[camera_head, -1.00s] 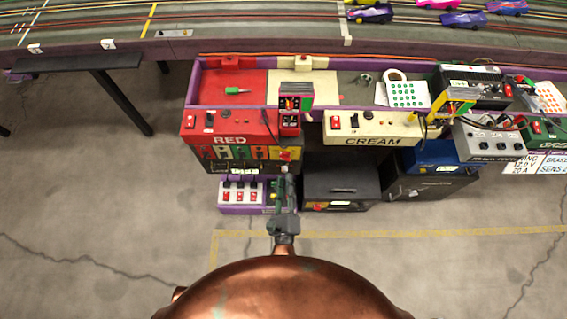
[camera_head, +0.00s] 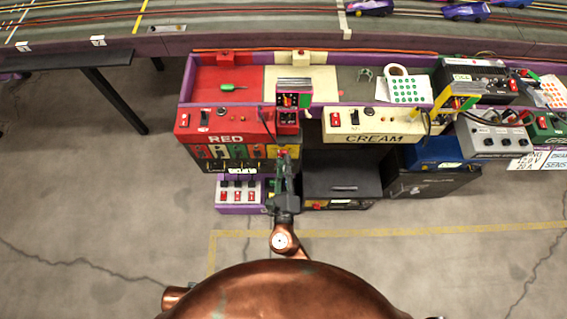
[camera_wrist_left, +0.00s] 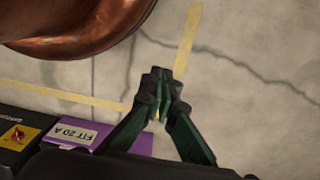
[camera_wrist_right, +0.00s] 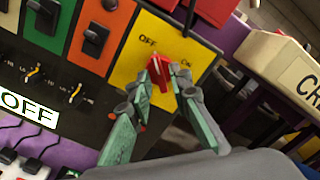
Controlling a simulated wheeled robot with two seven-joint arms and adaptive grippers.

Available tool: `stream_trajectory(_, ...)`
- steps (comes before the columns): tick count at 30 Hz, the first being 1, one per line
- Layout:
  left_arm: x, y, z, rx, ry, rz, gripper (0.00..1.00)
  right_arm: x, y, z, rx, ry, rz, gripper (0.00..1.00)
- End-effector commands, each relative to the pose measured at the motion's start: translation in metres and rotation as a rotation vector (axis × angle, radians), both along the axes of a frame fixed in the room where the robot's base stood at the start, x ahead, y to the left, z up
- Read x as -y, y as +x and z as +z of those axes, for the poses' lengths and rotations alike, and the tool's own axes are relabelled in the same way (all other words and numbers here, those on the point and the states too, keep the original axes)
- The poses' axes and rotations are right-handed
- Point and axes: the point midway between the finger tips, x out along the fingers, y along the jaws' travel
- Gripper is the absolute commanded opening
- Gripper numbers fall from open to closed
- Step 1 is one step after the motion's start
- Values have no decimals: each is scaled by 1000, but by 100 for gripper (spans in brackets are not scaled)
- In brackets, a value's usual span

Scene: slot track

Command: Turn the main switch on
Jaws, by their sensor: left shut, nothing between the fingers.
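The main switch is a red rotary knob (camera_wrist_right: 160,92) on a yellow panel (camera_wrist_right: 135,62) marked OFF and ON. Its handle is partly hidden, so its exact setting is unclear. My right gripper (camera_wrist_right: 169,72) has its fingertips at the knob, a little apart, one on either side of the handle. I cannot tell whether they press on it. In the head view the right gripper (camera_head: 284,163) is at the yellow panel, right of the RED station's coloured switches. My left gripper (camera_wrist_left: 161,78) is shut and empty above the floor, away from the switch.
The RED station (camera_head: 225,140) and CREAM station (camera_head: 375,138) stand side by side. Black switches (camera_wrist_right: 95,40) sit left of the knob. A purple box (camera_head: 238,208) with red switches and a black case (camera_head: 342,188) are below. Bare floor (camera_head: 90,230) lies in front.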

Motion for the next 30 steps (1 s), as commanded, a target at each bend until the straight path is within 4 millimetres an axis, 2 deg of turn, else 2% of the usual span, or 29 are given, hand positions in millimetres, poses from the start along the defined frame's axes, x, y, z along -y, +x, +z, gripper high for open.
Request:
stream_trajectory(7,0,0,0,1,0,0,0,0,0,0,0,0,0,0)
stream_trajectory(20,0,1,0,2,0,1,0,0,0,0,-1,9,1,0)
stream_trajectory(30,-1,-5,-10,-5,2,1,0,0,0,0,0,159,1,0)
